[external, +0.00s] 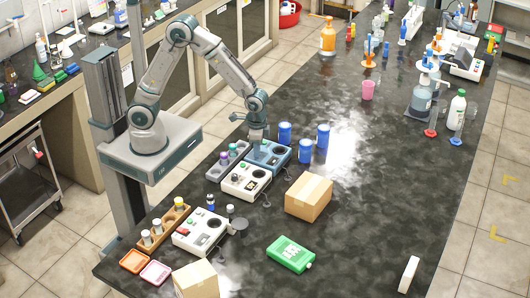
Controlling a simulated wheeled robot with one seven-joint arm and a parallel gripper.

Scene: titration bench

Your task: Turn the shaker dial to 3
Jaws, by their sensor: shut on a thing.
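My gripper (257,144) points straight down onto the left part of a blue bench device (277,162), which I take to be the shaker. Its fingers are shut on the small dial there. The fingers hide the dial, so its setting cannot be read. A dark round spot shows on the device's top to the right of the fingers.
A white device (238,190) stands just in front of the blue one, with a grey rack (216,172) to its left. Several blue cylinders (323,135) stand close on the right. A cardboard box (308,197) sits front right. The bench middle further right is clear.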

